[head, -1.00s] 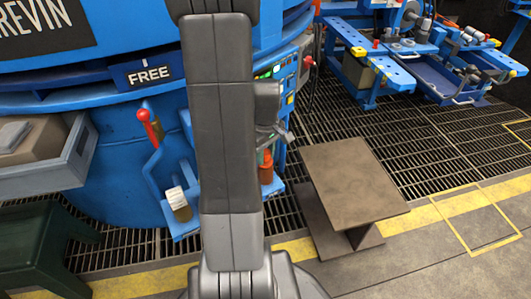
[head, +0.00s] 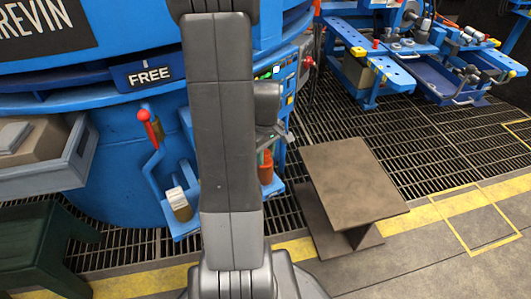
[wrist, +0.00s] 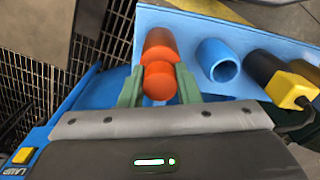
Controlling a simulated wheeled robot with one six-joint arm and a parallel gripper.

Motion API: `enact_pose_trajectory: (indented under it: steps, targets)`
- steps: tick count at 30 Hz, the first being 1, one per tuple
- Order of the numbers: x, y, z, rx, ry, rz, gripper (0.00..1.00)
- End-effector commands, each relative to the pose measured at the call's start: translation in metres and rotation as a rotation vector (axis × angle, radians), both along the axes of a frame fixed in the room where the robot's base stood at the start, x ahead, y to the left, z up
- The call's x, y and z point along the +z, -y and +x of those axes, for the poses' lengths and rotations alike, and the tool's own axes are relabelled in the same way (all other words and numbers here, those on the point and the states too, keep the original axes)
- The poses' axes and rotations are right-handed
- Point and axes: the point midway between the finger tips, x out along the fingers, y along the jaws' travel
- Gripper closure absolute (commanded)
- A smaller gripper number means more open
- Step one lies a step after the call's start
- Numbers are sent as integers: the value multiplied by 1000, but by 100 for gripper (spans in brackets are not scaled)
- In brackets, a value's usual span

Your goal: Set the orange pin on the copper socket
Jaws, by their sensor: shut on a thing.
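The orange pin (wrist: 158,84) is between the two green fingers of my gripper (wrist: 158,90) in the wrist view. My gripper is shut on it. A wider orange-red cylindrical part (wrist: 160,45) adjoins it in line, just past the fingertips. I cannot tell whether this is part of the pin or a socket beneath it. The orange also shows in the head view (head: 266,166), beside my arm at the right end of a blue shelf. No separate copper socket can be made out for sure; my arm hides part of the shelf in the head view.
A hollow blue socket (wrist: 218,62) stands close beside the orange part. A black cylinder (wrist: 264,66) and a yellow block (wrist: 290,90) are farther right. In the head view, a red-knobbed lever (head: 150,125) rises from the blue furnace, and a brown table (head: 352,185) stands right.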

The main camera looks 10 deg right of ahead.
Motion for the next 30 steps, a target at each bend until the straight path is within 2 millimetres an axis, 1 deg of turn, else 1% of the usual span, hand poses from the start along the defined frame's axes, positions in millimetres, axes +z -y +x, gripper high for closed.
enact_pose_trajectory:
  steps: [8,26,27,28,30]
  targets:
    - [-1,0,0,0,0,0,98]
    - [-13,0,0,0,0,0,98]
    - [-12,0,0,0,1,-1,66]
    - [-12,0,0,0,1,0,61]
    - [-12,0,0,0,0,0,61]
